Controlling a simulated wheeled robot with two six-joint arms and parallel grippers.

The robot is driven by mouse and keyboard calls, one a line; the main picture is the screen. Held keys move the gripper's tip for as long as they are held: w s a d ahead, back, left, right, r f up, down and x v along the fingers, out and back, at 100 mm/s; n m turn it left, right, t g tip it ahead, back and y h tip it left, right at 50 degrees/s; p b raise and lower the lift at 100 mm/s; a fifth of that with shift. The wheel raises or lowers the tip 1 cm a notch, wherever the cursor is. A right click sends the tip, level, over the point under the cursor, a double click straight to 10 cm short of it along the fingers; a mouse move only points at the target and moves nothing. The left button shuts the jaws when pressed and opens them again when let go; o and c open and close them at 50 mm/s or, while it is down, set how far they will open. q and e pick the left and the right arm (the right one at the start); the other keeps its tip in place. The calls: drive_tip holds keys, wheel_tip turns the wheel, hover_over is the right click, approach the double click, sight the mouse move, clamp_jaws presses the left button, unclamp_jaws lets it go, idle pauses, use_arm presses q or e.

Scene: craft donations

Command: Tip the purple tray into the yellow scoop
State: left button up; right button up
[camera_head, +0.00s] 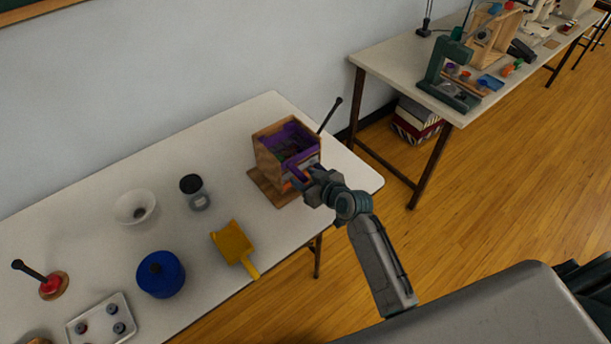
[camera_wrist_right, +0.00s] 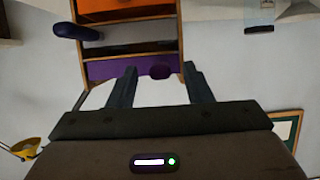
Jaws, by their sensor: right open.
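The purple tray (camera_head: 300,131) sits in the top of a small wooden cabinet (camera_head: 268,158) at the right end of the white table. Its purple front (camera_wrist_right: 112,69) and round purple knob (camera_wrist_right: 160,71) show in the right wrist view. My right gripper (camera_head: 304,180) is open at the cabinet's front, with the knob between its fingertips in the wrist view; contact cannot be told. The yellow scoop (camera_head: 232,241) lies on the table left of the cabinet, its handle toward the front edge. It also shows in the wrist view (camera_wrist_right: 27,145). My left gripper is out of view.
An orange drawer (camera_wrist_right: 112,5) is below the purple tray. A dark rod sticks up behind the cabinet. A dark-lidded jar (camera_head: 196,193), white bowl (camera_head: 135,206), blue pot (camera_head: 161,275) and metal tray (camera_head: 70,331) stand left. Table between scoop and cabinet is clear.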

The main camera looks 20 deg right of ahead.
drive_tip(key=shift+w, duration=0.1)
clamp_jaws()
idle(0.3)
drive_tip(key=shift+r, duration=0.2)
